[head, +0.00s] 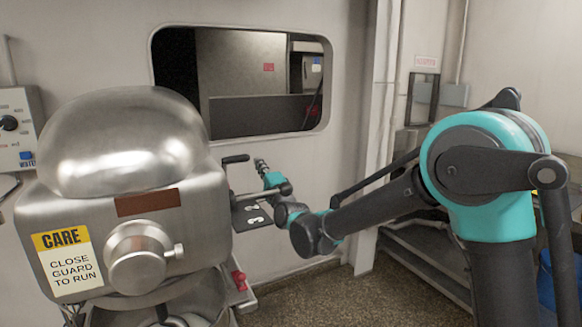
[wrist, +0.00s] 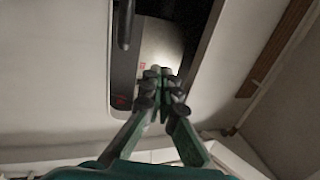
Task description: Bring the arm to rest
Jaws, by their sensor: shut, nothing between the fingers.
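My arm reaches from the right side of the head view toward the middle, bent at a large teal joint.
A steel mixer (head: 125,150) with a domed head and a yellow care label (head: 62,262) stands close on the left, near my forearm. A wall opening (head: 240,80) lies behind. A steel rack (head: 430,255) stands low at the right. Speckled floor (head: 310,300) shows between.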

